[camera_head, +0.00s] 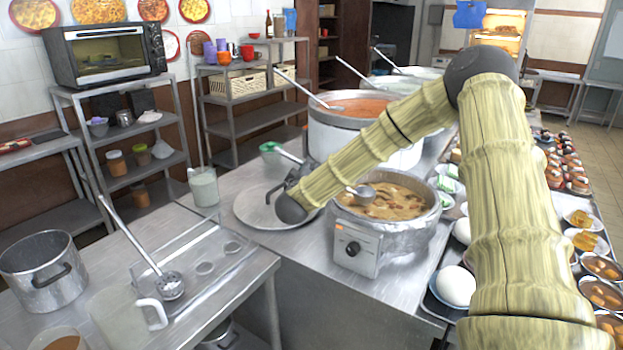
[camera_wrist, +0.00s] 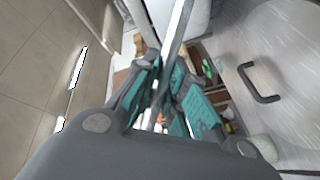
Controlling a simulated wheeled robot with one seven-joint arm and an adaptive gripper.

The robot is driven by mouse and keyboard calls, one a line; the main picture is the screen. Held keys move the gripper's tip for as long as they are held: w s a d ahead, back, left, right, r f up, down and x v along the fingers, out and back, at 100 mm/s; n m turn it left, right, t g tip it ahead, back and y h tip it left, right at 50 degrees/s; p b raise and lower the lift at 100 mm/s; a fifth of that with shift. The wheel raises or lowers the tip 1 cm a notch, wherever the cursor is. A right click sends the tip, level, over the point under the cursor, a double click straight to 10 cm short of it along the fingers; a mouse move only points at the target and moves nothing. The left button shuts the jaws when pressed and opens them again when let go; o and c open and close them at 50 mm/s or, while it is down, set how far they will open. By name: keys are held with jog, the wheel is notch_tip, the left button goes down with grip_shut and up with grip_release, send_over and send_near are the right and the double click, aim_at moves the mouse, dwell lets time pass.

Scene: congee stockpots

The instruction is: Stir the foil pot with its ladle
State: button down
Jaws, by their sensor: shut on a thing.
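The foil pot (camera_head: 398,236) stands on the metal counter, wrapped in crinkled foil with a control box on its front. It holds brown congee (camera_head: 395,203). My gripper (camera_head: 297,178) is left of the pot and partly hidden behind my arm. It is shut on the handle of the ladle (camera_head: 363,194). The ladle's bowl is over the left part of the pot's opening, at or just above the congee; I cannot tell which. In the wrist view the teal-padded fingers (camera_wrist: 165,98) close around the ladle's pale handle (camera_wrist: 179,38).
A round lid (camera_head: 256,212) lies left of the pot, partly under my gripper. Behind stands a large pot (camera_head: 323,140) of red soup with its own ladle. Eggs (camera_head: 455,286) and filled bowls crowd the right side. A glass container (camera_head: 204,187) stands at left.

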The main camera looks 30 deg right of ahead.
notch_tip(320, 180, up, 6)
jog(key=shift+r+b, duration=0.1)
jog(key=shift+b, duration=0.2)
jog(key=shift+s+d+r+p, duration=0.1)
jog(key=shift+d+r+p, duration=0.25)
jog(key=shift+r+p, duration=0.45)
jog(key=s+d+r+m+y+p, duration=0.1)
jog(key=s+d+r+p, duration=0.3)
jog(key=p, duration=0.6)
jog(key=s+d+r+m+p, duration=0.1)
jog(key=s+d+r+p, duration=0.1)
jog(key=d+p, duration=0.65)
jog(key=shift+w+a+f+b, duration=0.1)
jog(key=shift+a+f+b, duration=0.25)
jog(key=shift+f+b, duration=1.7)
jog(key=shift+a+f+b, duration=0.3)
jog(key=shift+f+b, duration=0.7)
jog(key=shift+f, duration=2.05)
jog(key=shift+w+a+f+b, duration=0.1)
jog(key=shift+a+f+b, duration=0.25)
jog(key=shift+f+b, duration=1.7)
jog(key=shift+f+p, duration=0.5)
jog(key=shift+p, duration=0.05)
